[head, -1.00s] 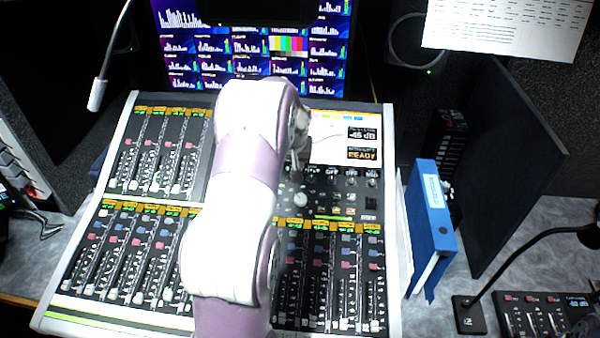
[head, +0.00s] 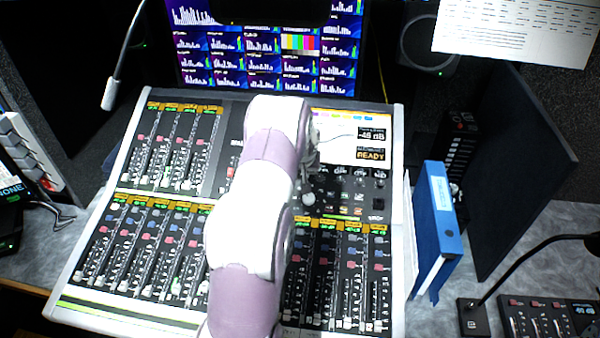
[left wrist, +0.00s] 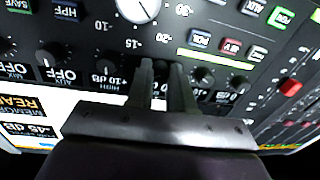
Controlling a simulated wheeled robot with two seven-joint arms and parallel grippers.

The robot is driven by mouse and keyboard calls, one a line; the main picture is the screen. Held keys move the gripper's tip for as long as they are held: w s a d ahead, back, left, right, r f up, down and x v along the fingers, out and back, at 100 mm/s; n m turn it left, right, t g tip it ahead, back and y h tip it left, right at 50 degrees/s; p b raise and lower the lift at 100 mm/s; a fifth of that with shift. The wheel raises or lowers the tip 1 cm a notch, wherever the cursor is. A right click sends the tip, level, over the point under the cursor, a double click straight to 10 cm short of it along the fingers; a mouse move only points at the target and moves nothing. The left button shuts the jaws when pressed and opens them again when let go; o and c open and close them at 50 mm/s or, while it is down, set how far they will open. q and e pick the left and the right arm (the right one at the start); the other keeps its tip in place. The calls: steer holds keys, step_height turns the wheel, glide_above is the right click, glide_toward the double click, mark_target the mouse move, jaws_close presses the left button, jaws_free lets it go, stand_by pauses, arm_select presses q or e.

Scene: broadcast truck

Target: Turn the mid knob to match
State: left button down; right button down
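The mixing console (head: 76,290) fills the middle of the head view. My left arm reaches over it and hides its centre and the left gripper's fingers. In the left wrist view, my left gripper (left wrist: 163,78) points down at a row of dark knobs. Its fingers are close together, one on each side of the mid knob (left wrist: 160,72), which is mostly hidden between them. The high knob (left wrist: 107,66) is beside it on the left, another knob (left wrist: 203,78) on the right. A white dial (left wrist: 138,6) with a dark pointer is at the top edge. My right gripper is not visible.
The console screen (head: 350,137) reads READY below a dB figure. A blue binder (head: 437,225) stands right of the console. A gooseneck lamp (head: 112,90) hangs at the upper left. A small fader box (head: 540,316) is at the lower right.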

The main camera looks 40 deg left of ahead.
arm_select(q)
steer(key=m, duration=0.5)
steer(key=shift+r+m, duration=0.1)
steer(key=shift+m, duration=0.3)
steer(key=m+p, duration=0.2)
steer(key=m, duration=0.1)
steer(key=shift+s+t, duration=0.1)
steer(key=shift+t, duration=0.2)
steer(key=shift+m+p, duration=0.6)
steer(key=shift+m, duration=0.9)
steer(key=c, duration=1)
jaws_free()
